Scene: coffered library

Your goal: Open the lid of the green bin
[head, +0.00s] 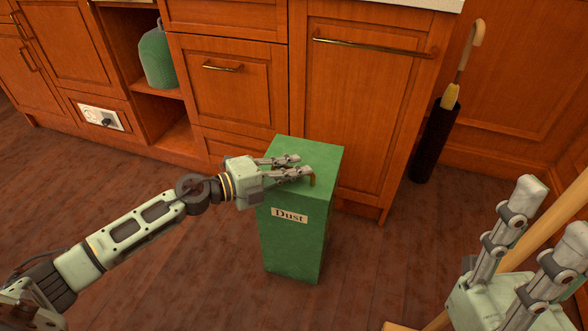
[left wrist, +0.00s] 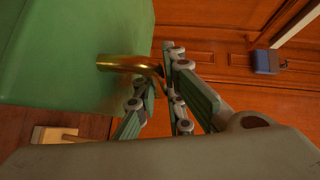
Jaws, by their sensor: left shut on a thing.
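The green bin (head: 290,240) stands upright on the floor in front of the cabinets, with a "Dust" label on its front. Its flat green top (head: 315,153) looks closed. My left gripper (head: 300,167) reaches in from the left over the top and is shut on a small brass handle (head: 312,181). In the left wrist view the brass handle (left wrist: 122,63) sticks out from the green surface (left wrist: 70,45) and its bent end lies between the fingers (left wrist: 163,98). My right gripper (head: 548,218) is at the lower right, fingers apart and empty, away from the bin.
Wooden cabinets (head: 355,110) with brass handles stand close behind the bin. A black umbrella stand (head: 432,145) is at the right. Pale wooden bars (head: 548,228) stand behind my right gripper. A green jug (head: 158,58) sits in an open shelf. The floor left of the bin is clear.

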